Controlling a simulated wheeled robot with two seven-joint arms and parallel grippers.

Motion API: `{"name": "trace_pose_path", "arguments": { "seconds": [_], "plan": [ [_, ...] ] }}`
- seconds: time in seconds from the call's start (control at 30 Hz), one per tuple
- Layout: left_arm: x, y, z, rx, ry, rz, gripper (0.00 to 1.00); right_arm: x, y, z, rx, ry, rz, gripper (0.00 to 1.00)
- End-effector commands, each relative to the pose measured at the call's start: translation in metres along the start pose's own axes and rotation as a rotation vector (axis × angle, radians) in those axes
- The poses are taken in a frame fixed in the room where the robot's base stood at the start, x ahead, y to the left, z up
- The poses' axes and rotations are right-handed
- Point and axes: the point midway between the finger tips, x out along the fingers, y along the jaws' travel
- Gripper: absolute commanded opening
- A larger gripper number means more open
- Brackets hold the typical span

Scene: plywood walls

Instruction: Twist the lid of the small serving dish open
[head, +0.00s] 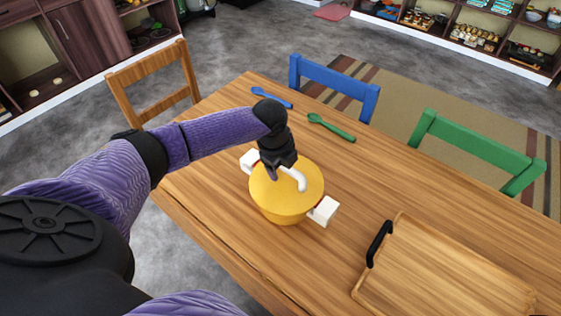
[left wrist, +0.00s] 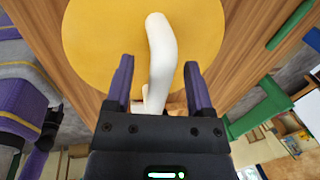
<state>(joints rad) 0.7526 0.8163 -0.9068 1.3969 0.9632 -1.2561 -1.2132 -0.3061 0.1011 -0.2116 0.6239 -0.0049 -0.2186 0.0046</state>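The small serving dish (head: 287,213) is a round yellow pot with white side handles, standing on the wooden table. Its yellow lid (head: 275,203) sits on top and carries a curved white handle (head: 298,178). My left gripper (head: 272,173) points down over the lid's far-left part, beside the white handle. In the left wrist view the gripper (left wrist: 160,82) is open, with its two fingers apart on either side of the white handle (left wrist: 160,50). Gaps show between the handle and both fingers. The lid (left wrist: 105,40) fills the upper middle there. My right gripper is not in view.
A wooden tray (head: 450,275) with a black handle (head: 379,243) lies at the table's right. A blue spoon (head: 271,97) and a green spoon (head: 331,128) lie near the far edge. Wooden, blue (head: 335,86) and green (head: 475,148) chairs stand around the table.

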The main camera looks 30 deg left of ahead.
Motion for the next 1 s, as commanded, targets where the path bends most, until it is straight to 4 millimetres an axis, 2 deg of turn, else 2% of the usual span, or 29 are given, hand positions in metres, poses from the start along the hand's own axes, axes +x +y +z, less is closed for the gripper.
{"name": "trace_pose_path", "arguments": {
  "seconds": [0.03,0.3,0.33,0.63,1.0],
  "plan": [
    [0.000,0.000,0.000,0.000,0.000,0.000,0.60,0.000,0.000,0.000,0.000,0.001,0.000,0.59],
    [0.000,0.000,0.000,0.000,0.000,0.000,0.03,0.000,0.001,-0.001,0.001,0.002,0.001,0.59],
    [0.000,0.000,0.000,0.000,0.000,0.000,0.00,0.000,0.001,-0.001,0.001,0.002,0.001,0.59],
    [-0.001,0.000,0.000,-0.006,-0.001,0.000,0.00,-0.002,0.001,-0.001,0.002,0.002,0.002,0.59],
    [-0.004,0.003,-0.001,-0.197,-0.039,0.001,0.00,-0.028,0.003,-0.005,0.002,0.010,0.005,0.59]
  ]
}}
